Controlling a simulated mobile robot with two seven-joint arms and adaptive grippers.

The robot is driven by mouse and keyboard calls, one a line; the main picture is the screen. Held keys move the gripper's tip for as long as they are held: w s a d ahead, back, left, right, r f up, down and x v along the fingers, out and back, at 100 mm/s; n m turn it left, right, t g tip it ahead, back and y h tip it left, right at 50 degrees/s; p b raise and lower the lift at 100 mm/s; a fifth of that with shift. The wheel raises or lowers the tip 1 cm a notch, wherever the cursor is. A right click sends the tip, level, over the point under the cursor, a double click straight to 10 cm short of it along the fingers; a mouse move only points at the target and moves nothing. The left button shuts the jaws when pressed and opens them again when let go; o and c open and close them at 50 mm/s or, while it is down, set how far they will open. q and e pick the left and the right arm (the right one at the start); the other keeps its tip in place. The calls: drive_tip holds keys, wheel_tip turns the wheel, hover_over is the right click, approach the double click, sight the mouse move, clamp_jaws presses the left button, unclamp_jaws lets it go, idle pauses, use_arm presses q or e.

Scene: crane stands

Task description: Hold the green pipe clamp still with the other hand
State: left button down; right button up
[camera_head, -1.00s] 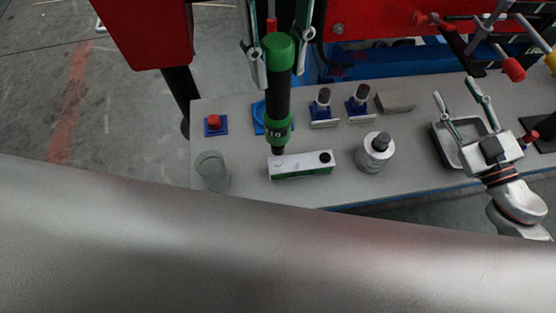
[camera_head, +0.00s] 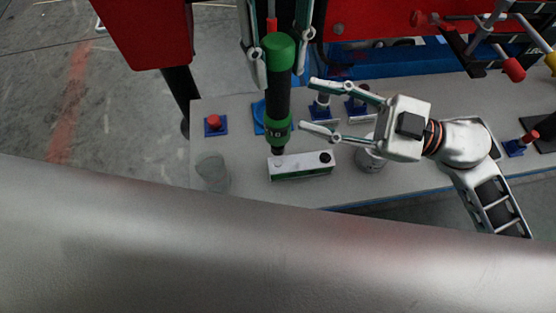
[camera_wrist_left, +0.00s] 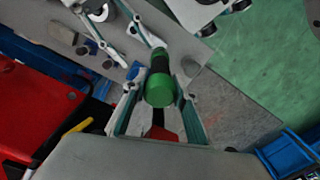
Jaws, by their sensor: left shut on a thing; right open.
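The pipe clamp (camera_head: 305,168) is a low block with a white top, green side and a dark round spot at its right end. It lies on the grey table. My left gripper (camera_head: 280,70) is shut on a black screwdriver (camera_head: 277,100) with green ends, which also shows in the left wrist view (camera_wrist_left: 160,88). The screwdriver stands nearly upright, its tip at the clamp's left end. My right gripper (camera_head: 307,104) is open and empty. Its fingers point left, above and behind the clamp, near the screwdriver but apart from it.
A red button on a blue base (camera_head: 214,124) and a clear cup (camera_head: 212,170) are to the left. Small blue stands (camera_head: 321,112) and a silver cylinder (camera_head: 368,161) are partly behind or under my right gripper. Red machinery (camera_head: 380,18) borders the back.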

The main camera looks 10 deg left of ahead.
wheel_tip(320, 180, down, 3)
drive_tip(key=s+n+g+h, duration=0.1)
drive_tip(key=n+g+h, duration=0.1)
drive_tip(key=g+h, duration=0.2)
drive_tip(key=h, duration=0.4)
hover_over(331, 157)
drive_tip(key=s+a, duration=0.2)
drive_tip(key=f, duration=0.6)
drive_tip(key=shift+w+d+f, duration=0.1)
drive_tip(key=shift+w+f, duration=0.15)
drive_tip(key=shift+f, duration=0.1)
drive_tip(key=w+d+f+m+h, duration=0.2)
drive_tip(key=w+d+f+h, duration=0.15)
drive_tip(key=d, duration=0.25)
drive_tip(key=shift+t+h, duration=0.3)
drive_tip(key=shift+h, duration=0.15)
drive_tip(key=shift+s+x, duration=0.1)
drive_tip(key=shift+x, duration=2.15)
drive_tip(key=shift+s+x, duration=0.15)
drive_tip(key=shift+x, duration=2.05)
drive_tip(key=shift+r, duration=0.1)
clamp_jaws()
